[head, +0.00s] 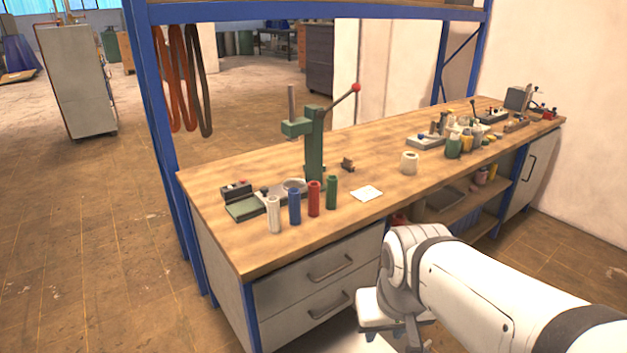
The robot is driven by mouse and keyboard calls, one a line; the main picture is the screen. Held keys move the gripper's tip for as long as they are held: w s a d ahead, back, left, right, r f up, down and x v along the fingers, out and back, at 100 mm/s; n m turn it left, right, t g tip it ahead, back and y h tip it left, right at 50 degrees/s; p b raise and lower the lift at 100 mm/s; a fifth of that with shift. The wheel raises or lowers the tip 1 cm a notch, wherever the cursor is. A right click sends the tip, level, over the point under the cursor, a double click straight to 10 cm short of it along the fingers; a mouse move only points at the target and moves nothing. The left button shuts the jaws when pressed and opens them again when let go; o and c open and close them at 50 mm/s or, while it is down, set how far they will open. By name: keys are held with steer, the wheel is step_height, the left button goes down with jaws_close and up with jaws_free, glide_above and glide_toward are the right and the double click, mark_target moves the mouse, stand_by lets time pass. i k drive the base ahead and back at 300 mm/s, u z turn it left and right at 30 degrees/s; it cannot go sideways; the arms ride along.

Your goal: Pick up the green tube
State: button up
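The green tube (331,193) stands upright on the wooden workbench (385,165), at the right end of a short row near the front edge. To its left stand a red tube (314,199), a blue tube (294,207) and a white tube (273,215), all upright and apart. My white arm reaches in from the lower right, in front of the bench and below its top. It bends downward at the bottom of the picture. No part of my arm touches the green tube.
A green lever press (315,150) with a red-knobbed handle stands just behind the tubes. Several bottles and tools crowd the far right end. Blue posts (158,130) frame the bench.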

mark_target(332, 192)
steer(key=u, duration=2.55)
steer(key=k, duration=1.2)
steer(key=z, duration=1.85)
steer(key=i, duration=1)
steer(key=z, duration=0.05)
